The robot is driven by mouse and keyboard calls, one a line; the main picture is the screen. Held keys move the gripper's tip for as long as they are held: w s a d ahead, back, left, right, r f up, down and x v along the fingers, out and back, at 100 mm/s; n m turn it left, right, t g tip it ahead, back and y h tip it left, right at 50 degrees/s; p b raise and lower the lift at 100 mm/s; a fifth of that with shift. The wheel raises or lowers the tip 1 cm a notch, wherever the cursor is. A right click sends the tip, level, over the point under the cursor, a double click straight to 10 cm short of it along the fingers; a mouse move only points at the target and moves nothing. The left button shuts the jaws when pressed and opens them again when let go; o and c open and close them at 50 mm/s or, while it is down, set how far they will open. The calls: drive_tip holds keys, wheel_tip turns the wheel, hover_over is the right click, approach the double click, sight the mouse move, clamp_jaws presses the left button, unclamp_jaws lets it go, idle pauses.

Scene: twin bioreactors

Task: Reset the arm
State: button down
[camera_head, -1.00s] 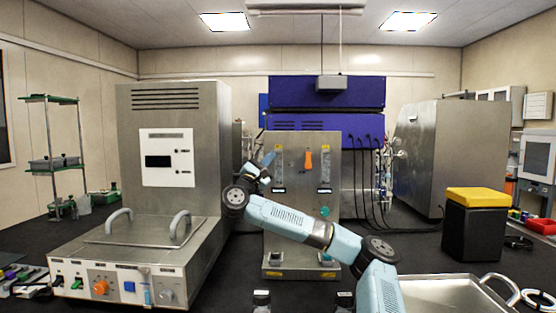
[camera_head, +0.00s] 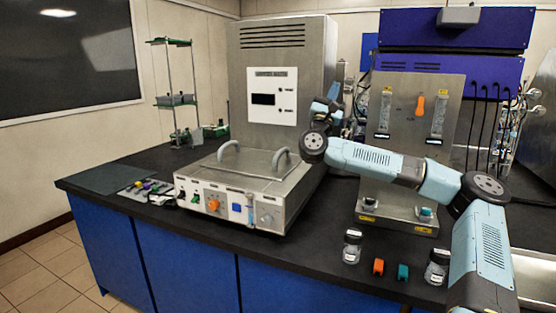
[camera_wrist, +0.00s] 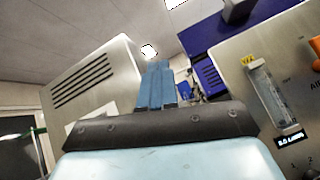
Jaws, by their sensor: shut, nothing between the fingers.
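My arm (camera_head: 375,160) is light blue with dark joints. It rises from the lower right of the head view and reaches left, in front of the steel panel. My gripper (camera_head: 328,103) is small in the head view, raised between the metal cabinet and the panel. In the wrist view its blue fingers (camera_wrist: 157,84) are together, pointing up towards the ceiling. It holds nothing and appears apart from the equipment around it.
A steel bath with a lid (camera_head: 245,185) stands left of the arm. The steel panel (camera_head: 415,100) with flow tubes is behind it. Jars (camera_head: 352,246) and small orange (camera_head: 378,266) and teal (camera_head: 403,271) pieces lie near the black bench's front edge. The floor at left is clear.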

drive_tip(key=s+a+f+n+g+y, duration=0.1)
drive_tip(key=s+a+f+n+y, duration=0.15)
drive_tip(key=a+n+y, duration=1.2)
drive_tip(key=s+a+f+n+y, duration=0.2)
drive_tip(key=a+f+n+y, duration=0.1)
drive_tip(key=a+n+y, duration=1.1)
drive_tip(key=s+a+f+n+g, duration=0.3)
drive_tip(key=f+n+g, duration=0.3)
drive_tip(key=f+n, duration=0.2)
drive_tip(key=s+a+f+n+g, duration=0.3)
drive_tip(key=a+f+n+g, duration=0.15)
drive_tip(key=f+n, duration=0.3)
drive_tip(key=s+d+f+n+g+h, duration=0.15)
drive_tip(key=s+d+h, duration=0.4)
drive_tip(key=d, duration=0.55)
drive_tip(key=s+d+n+g+h, duration=0.15)
drive_tip(key=s+d+h, duration=0.35)
drive_tip(key=d, duration=0.7)
drive_tip(key=s+d+r+g+h, duration=0.1)
drive_tip(key=s+d+r, duration=0.1)
drive_tip(key=s+d, duration=0.6)
drive_tip(key=s+d+r+g+h, duration=0.1)
drive_tip(key=s+d+r, duration=0.2)
drive_tip(key=s+d, duration=0.5)
drive_tip(key=s, duration=0.8)
drive_tip(key=shift+d+r+n+h, duration=0.15)
drive_tip(key=shift+d+n+h, duration=0.15)
drive_tip(key=shift+h, duration=0.1)
